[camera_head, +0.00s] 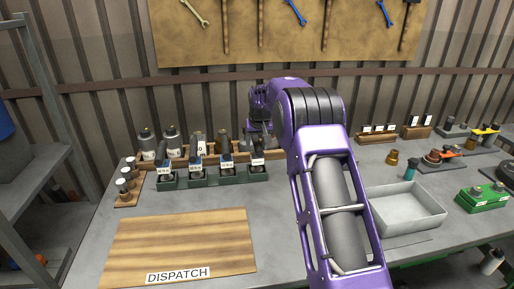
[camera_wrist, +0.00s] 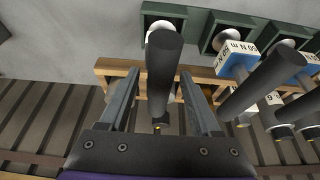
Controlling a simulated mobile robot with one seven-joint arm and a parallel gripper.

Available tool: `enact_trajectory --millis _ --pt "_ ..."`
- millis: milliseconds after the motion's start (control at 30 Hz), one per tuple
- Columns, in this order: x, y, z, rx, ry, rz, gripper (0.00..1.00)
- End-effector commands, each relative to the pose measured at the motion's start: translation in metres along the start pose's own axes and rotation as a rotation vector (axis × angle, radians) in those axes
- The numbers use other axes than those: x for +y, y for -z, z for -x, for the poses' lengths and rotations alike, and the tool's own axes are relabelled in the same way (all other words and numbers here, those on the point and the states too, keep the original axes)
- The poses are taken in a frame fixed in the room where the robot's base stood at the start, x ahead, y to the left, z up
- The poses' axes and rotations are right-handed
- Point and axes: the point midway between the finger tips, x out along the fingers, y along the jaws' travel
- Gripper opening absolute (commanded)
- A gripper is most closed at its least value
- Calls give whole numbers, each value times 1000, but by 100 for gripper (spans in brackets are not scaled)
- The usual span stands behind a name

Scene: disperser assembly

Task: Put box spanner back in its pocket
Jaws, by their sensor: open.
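A dark cylindrical tool (camera_wrist: 165,62), which looks like the box spanner, stands between the fingers of my gripper (camera_wrist: 160,76) in the wrist view. The fingers are open, with a gap on each side of it. Its far end lies at an end pocket (camera_wrist: 147,10) of the green rack; how deep it sits there is hidden. In the head view my gripper (camera_head: 262,140) is above the right end of the green rack (camera_head: 212,179), partly hidden by my arm. Other dark-handled tools with blue and white labelled heads (camera_wrist: 236,58) stand in the neighbouring pockets.
A wooden rack (camera_head: 178,160) with bottles stands right behind the green rack. A wooden DISPATCH board (camera_head: 180,245) lies in front, bare. A grey open tray (camera_head: 405,207) and a green box (camera_head: 482,199) are to the right. The wall is close behind.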

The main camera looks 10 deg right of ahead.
Motion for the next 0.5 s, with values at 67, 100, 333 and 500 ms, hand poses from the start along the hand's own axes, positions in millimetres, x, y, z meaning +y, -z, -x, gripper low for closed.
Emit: enact_trajectory --millis 67,100,333,500 --pt "0 1 17 4 0 0 64" --pt "0 1 26 3 0 0 64" --pt "0 1 75 4 0 0 64" --pt "0 0 99 1 0 0 64"
